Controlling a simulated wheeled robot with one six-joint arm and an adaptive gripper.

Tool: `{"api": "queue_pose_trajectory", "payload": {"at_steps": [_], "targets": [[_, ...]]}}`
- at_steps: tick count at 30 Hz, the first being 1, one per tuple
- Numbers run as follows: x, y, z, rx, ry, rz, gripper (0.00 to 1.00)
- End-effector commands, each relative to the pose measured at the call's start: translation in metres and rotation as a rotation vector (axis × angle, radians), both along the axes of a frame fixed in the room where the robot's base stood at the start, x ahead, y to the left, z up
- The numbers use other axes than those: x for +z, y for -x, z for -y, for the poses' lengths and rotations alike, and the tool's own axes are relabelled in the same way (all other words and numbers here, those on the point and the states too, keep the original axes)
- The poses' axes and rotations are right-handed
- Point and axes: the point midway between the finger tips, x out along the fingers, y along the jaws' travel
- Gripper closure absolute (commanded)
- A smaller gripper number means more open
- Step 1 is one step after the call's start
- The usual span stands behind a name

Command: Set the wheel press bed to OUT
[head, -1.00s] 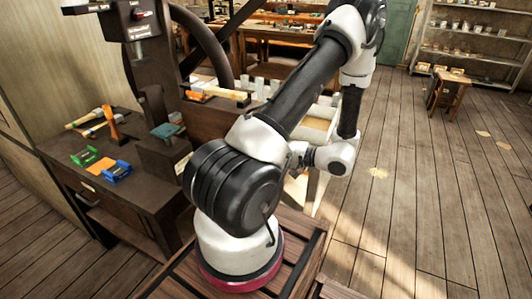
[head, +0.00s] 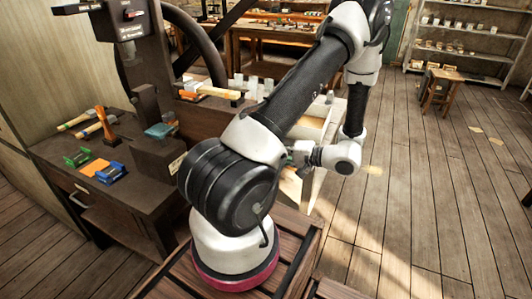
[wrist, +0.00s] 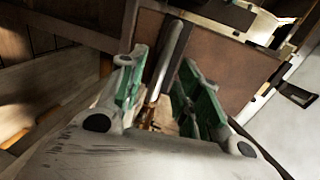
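The wheel press (head: 140,70) stands at the upper left of the head view, a dark column with a large dark handwheel (head: 209,50) behind it. A teal block (head: 160,131) lies on the dark base block (head: 157,158) at its foot. I cannot tell the bed's position from this. My gripper (wrist: 162,72) shows in the wrist view with two green-padded fingers spread apart, so it is open. A long, narrow metal and dark bar shows between the fingers; I cannot tell what it is, and no grip on it shows. In the head view my gripper is small, right of the press.
The press table (head: 50,150) carries hammers, a green piece (head: 78,158) and a blue piece (head: 111,173). A pale tray (head: 315,125) stands close beyond my arm. A stool (head: 440,88) and shelves (head: 465,40) are at the back right. The floor at right is open.

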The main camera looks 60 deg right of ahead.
Motion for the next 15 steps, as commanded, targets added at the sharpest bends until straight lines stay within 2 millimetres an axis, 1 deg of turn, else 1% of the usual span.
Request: {"api": "queue_pose_trajectory", "payload": {"at_steps": [1,3,6,9,12,15], "targets": [[0.003,0.012,0.002,-0.004,0.003,-0.001,0.66],[0.006,0.028,0.003,-0.004,0.003,-0.001,0.66],[0.01,0.05,0.005,-0.005,0.002,-0.001,0.66],[0.014,0.067,0.006,-0.004,0.002,-0.001,0.66],[0.016,0.078,0.007,-0.003,0.002,-0.001,0.66],[0.018,0.084,0.007,-0.001,0.0,0.0,0.66]]}}
